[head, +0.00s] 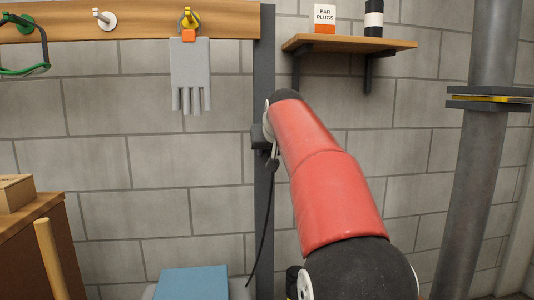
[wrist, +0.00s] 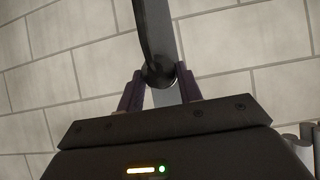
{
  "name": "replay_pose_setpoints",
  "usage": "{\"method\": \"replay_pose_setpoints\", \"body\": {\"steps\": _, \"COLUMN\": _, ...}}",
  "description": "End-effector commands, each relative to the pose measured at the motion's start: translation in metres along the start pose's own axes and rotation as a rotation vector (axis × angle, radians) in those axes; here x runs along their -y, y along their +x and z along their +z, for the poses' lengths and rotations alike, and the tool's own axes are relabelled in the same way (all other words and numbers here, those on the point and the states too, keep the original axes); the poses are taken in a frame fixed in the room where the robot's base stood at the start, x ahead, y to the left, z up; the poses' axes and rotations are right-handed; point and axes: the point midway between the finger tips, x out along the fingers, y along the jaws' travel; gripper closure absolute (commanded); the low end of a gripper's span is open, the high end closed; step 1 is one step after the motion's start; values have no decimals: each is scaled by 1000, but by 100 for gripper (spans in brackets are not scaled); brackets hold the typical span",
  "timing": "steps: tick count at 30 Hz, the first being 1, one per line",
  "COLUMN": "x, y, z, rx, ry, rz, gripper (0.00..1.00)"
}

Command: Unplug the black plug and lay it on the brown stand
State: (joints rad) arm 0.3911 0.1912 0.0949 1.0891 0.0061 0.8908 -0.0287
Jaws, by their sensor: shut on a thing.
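The black plug (wrist: 158,74) is between the two fingers of my gripper (wrist: 160,84) in the wrist view, with its dark cord (wrist: 149,25) running away from it. In the head view the cord (head: 263,235) hangs down along a dark upright post (head: 265,60). A dark box (head: 258,138) on the post shows beside my gripper, which is mostly hidden by my red arm. I cannot tell whether the plug is still seated in a socket. A brown wooden stand (head: 35,250) is at the left edge of the head view.
A tan box (head: 15,193) sits on the brown stand. A blue block (head: 192,283) is at the bottom. A grey glove (head: 190,75) hangs from a hook rail (head: 145,22). A shelf (head: 350,43) and a grey pipe (head: 475,150) are on the right.

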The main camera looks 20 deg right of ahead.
Motion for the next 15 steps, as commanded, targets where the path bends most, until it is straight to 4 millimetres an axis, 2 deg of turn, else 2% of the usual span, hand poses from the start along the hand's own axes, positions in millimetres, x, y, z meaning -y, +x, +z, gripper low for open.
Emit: {"method": "replay_pose_setpoints", "body": {"steps": 15, "x": 0, "y": -32, "z": 23, "rx": -3, "ry": -1, "rz": 1, "gripper": 87}}
